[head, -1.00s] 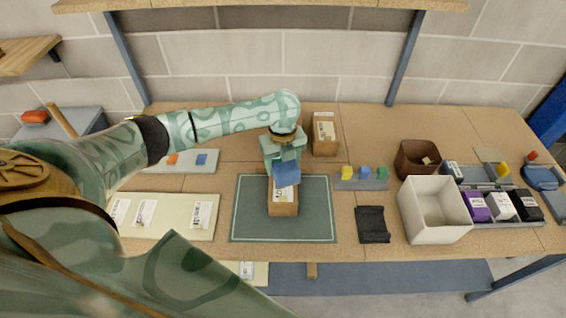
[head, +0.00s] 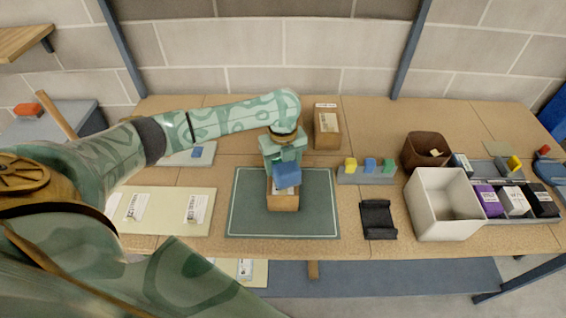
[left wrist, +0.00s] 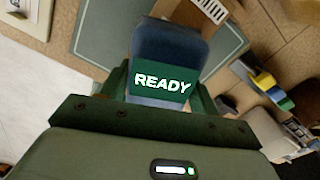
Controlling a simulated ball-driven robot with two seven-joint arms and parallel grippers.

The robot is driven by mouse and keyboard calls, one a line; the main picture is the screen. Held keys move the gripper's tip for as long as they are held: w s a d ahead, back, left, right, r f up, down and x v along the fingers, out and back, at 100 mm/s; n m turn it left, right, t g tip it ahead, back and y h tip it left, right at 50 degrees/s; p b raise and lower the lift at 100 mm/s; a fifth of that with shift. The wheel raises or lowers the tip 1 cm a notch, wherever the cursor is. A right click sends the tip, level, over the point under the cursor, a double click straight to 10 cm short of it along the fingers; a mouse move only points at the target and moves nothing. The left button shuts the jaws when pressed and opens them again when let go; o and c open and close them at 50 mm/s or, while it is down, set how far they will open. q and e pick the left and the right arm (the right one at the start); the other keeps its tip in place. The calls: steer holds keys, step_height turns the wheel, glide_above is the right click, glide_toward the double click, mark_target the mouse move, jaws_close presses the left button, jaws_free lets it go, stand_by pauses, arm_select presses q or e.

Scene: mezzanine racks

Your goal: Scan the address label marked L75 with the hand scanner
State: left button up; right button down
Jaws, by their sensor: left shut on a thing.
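My left gripper (head: 284,160) is shut on the blue hand scanner (head: 286,175), held above a brown box (head: 283,202). In the left wrist view the scanner (left wrist: 165,60) has a green screen reading READY. The box stands on the dark green mat (head: 245,215). A white barcode label (left wrist: 212,8) shows on the box beyond the scanner in the left wrist view; the scanner hides part of the box top in the head view. The marking L75 cannot be read on any label. My right gripper is not in view.
Another brown box (head: 327,128) stands behind the mat. A cream board (head: 168,220) with labels lies at left. At right are a black holder (head: 377,220), a white bin (head: 445,215), a brown bin (head: 425,150) and small coloured blocks (head: 370,165). The mat's sides are bare.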

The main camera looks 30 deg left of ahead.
arm_select(q)
steer(key=shift+f+b, duration=0.45)
steer(key=shift+f, duration=0.4)
stand_by(0.6)
steer(key=shift+r, duration=0.15)
step_height(320, 180, up, 7)
steer(key=p, duration=0.9)
stand_by(0.3)
